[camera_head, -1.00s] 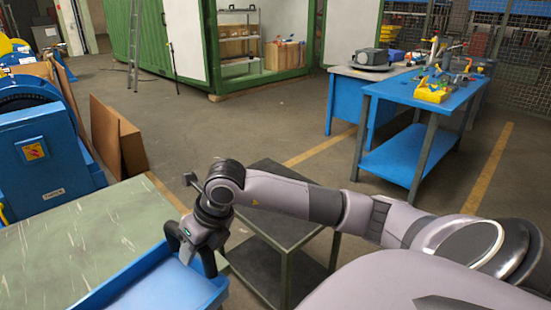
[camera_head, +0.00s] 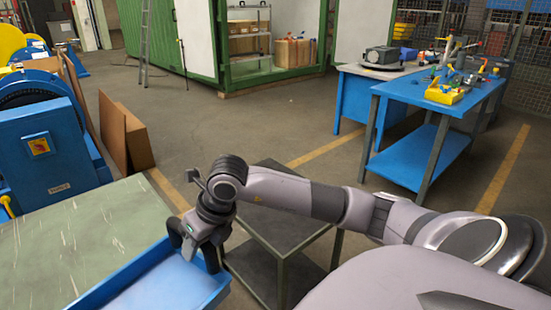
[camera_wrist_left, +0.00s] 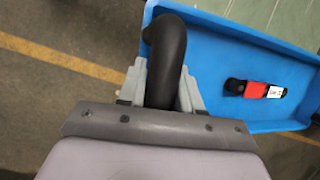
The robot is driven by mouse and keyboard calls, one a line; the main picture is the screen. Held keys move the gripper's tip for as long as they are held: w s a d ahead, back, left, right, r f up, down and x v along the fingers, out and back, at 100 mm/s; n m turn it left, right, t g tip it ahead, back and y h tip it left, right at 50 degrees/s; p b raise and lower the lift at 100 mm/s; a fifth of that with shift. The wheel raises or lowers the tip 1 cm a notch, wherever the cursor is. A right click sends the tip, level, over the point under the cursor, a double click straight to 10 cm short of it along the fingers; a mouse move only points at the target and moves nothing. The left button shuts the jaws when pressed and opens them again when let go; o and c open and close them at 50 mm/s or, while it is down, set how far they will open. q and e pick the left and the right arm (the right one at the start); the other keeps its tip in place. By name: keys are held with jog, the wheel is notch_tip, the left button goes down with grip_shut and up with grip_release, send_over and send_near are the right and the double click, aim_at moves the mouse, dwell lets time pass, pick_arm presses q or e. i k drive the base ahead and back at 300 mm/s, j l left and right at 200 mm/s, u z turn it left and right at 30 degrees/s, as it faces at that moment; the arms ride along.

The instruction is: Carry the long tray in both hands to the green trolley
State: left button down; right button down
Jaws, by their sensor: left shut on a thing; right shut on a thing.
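The long blue tray (camera_head: 120,281) shows at the bottom of the head view, at the edge of a pale green tabletop; I cannot tell whether it touches it. My right gripper (camera_head: 193,250) is shut on the tray's right end wall. In the left wrist view the tray (camera_wrist_left: 215,60) extends to the right, and my left gripper (camera_wrist_left: 165,40) is shut on its near end. A black and red part with a white label (camera_wrist_left: 256,90) lies inside. A low dark grey-green two-shelf stand (camera_head: 283,215), possibly the trolley, stands empty right of the gripper, partly behind my arm.
The pale green tabletop (camera_head: 75,240) fills the lower left. A blue machine (camera_head: 50,150) and leaning brown boards (camera_head: 125,135) stand behind it. A blue workbench (camera_head: 410,165) with tools is at the back right. Open floor (camera_head: 240,125) lies between.

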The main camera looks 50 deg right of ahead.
aim_at(311, 228)
jog(key=l+u, duration=0.1)
jog(key=l, duration=0.35)
jog(key=k+l+u, duration=0.1)
jog(key=l, duration=0.3)
jog(key=k+l+u, duration=0.1)
jog(key=l, duration=0.3)
jog(key=k+l, duration=0.15)
jog(key=l, duration=0.25)
jog(key=k+l+u, duration=0.15)
jog(key=l, duration=0.25)
jog(key=l+u, duration=0.1)
jog(key=l, duration=0.35)
jog(key=k, duration=0.05)
